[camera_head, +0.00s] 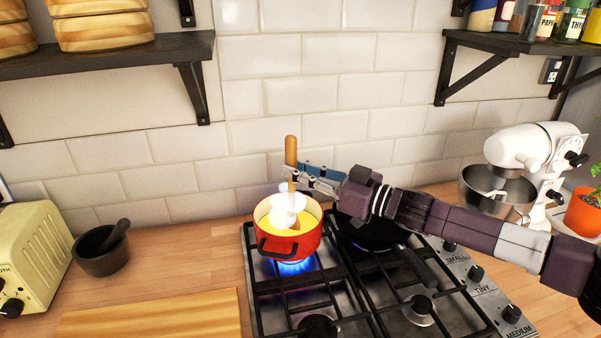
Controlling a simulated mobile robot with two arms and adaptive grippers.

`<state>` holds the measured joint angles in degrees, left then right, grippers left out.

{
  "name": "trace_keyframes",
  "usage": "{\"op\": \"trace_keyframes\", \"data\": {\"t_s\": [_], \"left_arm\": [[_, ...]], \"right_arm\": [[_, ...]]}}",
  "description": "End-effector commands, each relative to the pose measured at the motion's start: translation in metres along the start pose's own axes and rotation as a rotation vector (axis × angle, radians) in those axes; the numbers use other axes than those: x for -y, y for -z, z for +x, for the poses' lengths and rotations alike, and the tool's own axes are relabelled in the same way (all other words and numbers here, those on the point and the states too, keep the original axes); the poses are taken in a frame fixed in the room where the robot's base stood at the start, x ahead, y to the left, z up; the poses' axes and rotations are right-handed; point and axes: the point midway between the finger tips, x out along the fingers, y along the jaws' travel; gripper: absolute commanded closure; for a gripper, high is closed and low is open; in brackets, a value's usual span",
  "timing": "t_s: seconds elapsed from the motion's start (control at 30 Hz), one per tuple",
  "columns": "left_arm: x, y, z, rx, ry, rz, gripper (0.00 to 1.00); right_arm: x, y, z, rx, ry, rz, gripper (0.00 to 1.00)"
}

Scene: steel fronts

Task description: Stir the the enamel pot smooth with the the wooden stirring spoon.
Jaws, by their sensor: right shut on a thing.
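The red enamel pot (299,245) stands on the back left burner of the hob, over a lit blue flame. It holds a yellow liquid with steam or a pale patch above it. My right gripper (290,172) reaches in from the right and is shut on the wooden stirring spoon (291,150). The spoon is nearly upright above the pot, and its lower end is hidden by the pale patch. I cannot tell how deep it reaches. My left gripper is not in view.
A dark pan (370,234) sits on the burner right of the pot, below my right arm. A stone mortar (102,251) and cream toaster (32,255) stand at the left, a wooden board (150,318) in front. A stand mixer (525,150) is at the right. Shelves hang above.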

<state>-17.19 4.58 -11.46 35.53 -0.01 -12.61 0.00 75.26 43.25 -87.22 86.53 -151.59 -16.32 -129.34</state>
Motion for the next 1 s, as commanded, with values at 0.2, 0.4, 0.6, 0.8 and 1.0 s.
{"op": "trace_keyframes", "data": {"t_s": [0.2, 0.4, 0.6, 0.8, 1.0], "left_arm": [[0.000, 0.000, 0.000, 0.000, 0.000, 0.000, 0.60], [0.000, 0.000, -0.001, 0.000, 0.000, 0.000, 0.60], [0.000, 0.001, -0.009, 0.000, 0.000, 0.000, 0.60], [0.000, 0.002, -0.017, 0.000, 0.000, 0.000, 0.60], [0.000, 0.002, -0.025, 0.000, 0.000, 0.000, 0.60]], "right_arm": [[0.009, 0.000, 0.009, 0.000, -0.001, 0.000, 1.00], [0.008, 0.001, 0.009, 0.000, -0.002, -0.001, 1.00], [0.008, 0.017, 0.009, 0.000, -0.002, -0.002, 1.00], [0.008, 0.033, 0.010, 0.000, -0.003, -0.001, 1.00], [0.008, 0.049, 0.010, 0.000, -0.002, -0.002, 1.00]]}}
